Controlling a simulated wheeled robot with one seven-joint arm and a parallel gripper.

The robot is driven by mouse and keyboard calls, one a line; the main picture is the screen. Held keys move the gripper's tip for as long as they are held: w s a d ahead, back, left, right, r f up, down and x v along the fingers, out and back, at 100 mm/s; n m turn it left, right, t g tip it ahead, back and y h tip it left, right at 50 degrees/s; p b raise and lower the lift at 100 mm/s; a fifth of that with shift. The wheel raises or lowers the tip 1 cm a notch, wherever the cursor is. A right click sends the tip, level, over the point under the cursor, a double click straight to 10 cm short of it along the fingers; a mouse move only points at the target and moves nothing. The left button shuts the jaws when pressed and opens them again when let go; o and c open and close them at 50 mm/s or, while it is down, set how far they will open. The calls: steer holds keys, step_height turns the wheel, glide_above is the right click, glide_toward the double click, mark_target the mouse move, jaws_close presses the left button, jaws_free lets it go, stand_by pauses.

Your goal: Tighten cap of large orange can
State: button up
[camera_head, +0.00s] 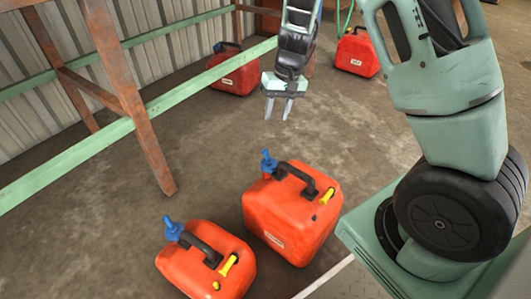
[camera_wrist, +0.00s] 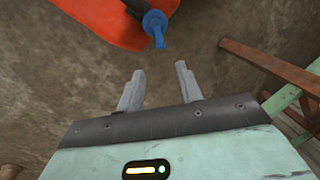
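The large orange can (camera_head: 290,217) stands on the floor in the middle of the head view, with a black handle, a yellow spout piece and a blue cap (camera_head: 268,161) at its far left corner. The wrist view shows part of an orange can (camera_wrist: 110,20) at the top, with a blue cap (camera_wrist: 155,25) on it. My gripper (camera_head: 279,108) hangs above and beyond the large can, fingers pointing down. Its fingers (camera_wrist: 159,75) are apart with nothing between them. The cap lies ahead of the fingertips and is not touched.
A smaller orange can (camera_head: 207,262) with its own blue cap (camera_head: 172,230) stands at the front left. Two more red cans (camera_head: 235,75) (camera_head: 357,54) stand at the back. A rusty post (camera_head: 140,130) and green rail (camera_head: 75,155) are at left.

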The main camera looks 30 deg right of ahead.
mark_target(266, 152)
steer(key=a+f+b, duration=0.1)
steer(key=f+b, duration=0.1)
steer(key=f, duration=0.2)
steer(key=f+b, duration=0.2)
steer(key=f, duration=0.3)
steer(key=a+f+b, duration=0.1)
steer(key=f+b, duration=0.1)
steer(key=f, duration=0.2)
steer(key=shift+w+a+f+b, duration=0.3)
steer(key=shift+w+b, duration=0.05)
steer(key=shift+b, duration=0.05)
jaws_close()
